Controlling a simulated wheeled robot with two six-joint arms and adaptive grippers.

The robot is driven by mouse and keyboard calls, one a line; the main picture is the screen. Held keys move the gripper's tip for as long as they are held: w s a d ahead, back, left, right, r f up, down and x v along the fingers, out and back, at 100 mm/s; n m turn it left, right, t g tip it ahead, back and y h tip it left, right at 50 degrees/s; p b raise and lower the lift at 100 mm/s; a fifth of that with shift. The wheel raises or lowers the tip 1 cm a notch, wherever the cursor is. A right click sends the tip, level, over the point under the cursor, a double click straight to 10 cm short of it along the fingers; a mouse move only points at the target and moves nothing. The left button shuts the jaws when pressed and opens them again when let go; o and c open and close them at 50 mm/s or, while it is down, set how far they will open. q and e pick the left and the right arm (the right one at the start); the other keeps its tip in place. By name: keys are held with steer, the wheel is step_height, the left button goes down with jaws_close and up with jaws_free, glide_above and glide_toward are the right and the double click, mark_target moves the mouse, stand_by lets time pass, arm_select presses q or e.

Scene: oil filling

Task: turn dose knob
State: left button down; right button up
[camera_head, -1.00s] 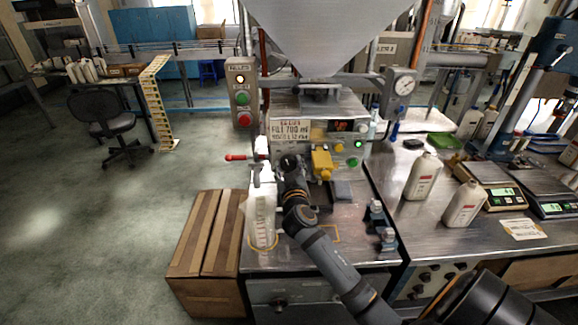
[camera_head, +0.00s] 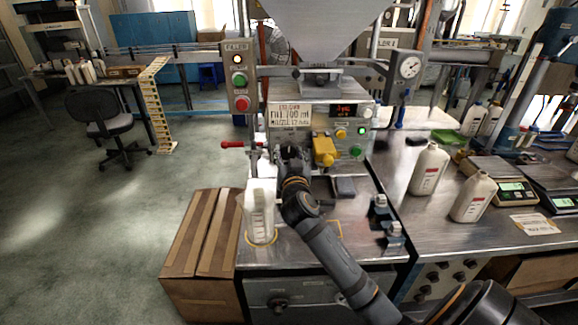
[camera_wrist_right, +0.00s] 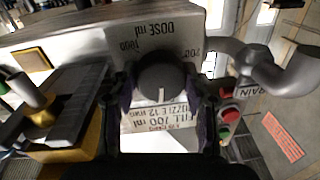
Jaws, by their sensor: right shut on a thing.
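The dose knob (camera_wrist_right: 161,80) is a dark round knob with a white pointer line, on the light filler panel (camera_head: 290,118) marked "DOSE ml" and "FILL 700 ml". My right gripper (camera_wrist_right: 160,95) is shut on the knob, one finger on each side, in the wrist view. In the head view my right gripper (camera_head: 290,155) reaches up to the panel front and hides the knob. The red display (camera_head: 344,110) sits at the panel's upper right; its digits are too small to read. My left gripper is not in view.
A yellow block-like part (camera_head: 324,150) projects from the panel just right of my gripper. A clear measuring jug (camera_head: 260,215) stands left of my arm. A red-handled valve (camera_head: 238,145) sticks out left. White bottles (camera_head: 429,168) stand on the right bench.

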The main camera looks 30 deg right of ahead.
steer(key=m+b, duration=0.1)
steer(key=b, duration=0.1)
steer(key=m+b, duration=0.4)
steer(key=shift+f+b, duration=0.3)
steer(key=shift+r+m+b, duration=0.2)
steer(key=shift+m+b, duration=0.95)
steer(key=shift+m, duration=0.15)
steer(key=o, duration=1.1)
steer(key=shift+o, duration=0.2)
steer(key=v, duration=0.7)
steer(key=shift+s+a, duration=0.15)
steer(key=shift+a, duration=0.05)
